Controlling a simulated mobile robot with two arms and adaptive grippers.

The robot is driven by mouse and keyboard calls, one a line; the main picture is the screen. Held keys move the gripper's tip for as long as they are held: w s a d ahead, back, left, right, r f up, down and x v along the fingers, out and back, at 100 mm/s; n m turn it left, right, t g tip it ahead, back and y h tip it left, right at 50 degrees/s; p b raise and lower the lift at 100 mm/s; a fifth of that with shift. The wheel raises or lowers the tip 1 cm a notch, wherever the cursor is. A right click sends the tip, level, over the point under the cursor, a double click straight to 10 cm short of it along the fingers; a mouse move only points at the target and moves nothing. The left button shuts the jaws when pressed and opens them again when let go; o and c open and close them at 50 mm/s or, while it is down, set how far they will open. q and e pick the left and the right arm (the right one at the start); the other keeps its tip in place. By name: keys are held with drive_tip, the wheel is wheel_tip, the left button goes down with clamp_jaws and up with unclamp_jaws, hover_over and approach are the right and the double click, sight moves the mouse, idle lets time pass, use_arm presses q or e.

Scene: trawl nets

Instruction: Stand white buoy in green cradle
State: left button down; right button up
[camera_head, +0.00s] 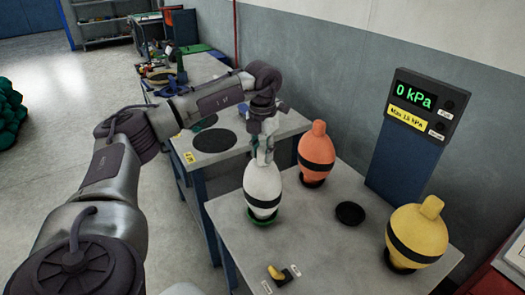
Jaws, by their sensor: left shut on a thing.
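The white buoy (262,187), with a dark band round its middle, is upright at the left side of the near table. Its lower end is at the green cradle (262,218), whose rim shows just beneath it; I cannot tell whether the buoy bears fully on it. My left gripper (263,154) is above the buoy, shut on its top. The fingers hide part of the buoy's neck. My right gripper is not in view.
An orange buoy (316,150) and a yellow buoy (416,232) stand on dark cradles. An empty black cradle (350,213) lies between them. A pressure display (413,95) reads 0 kPa. A small yellow item (276,272) lies at the front. A second table (250,148) adjoins behind.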

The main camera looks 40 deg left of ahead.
use_arm(q)
drive_tip(key=shift+f+b, duration=0.35)
drive_tip(key=shift+f, duration=0.25)
idle(0.3)
drive_tip(key=c, duration=0.8)
unclamp_jaws()
drive_tip(key=shift+o, duration=0.4)
wheel_tip(320, 180, up, 12)
drive_tip(key=shift+r, duration=0.1)
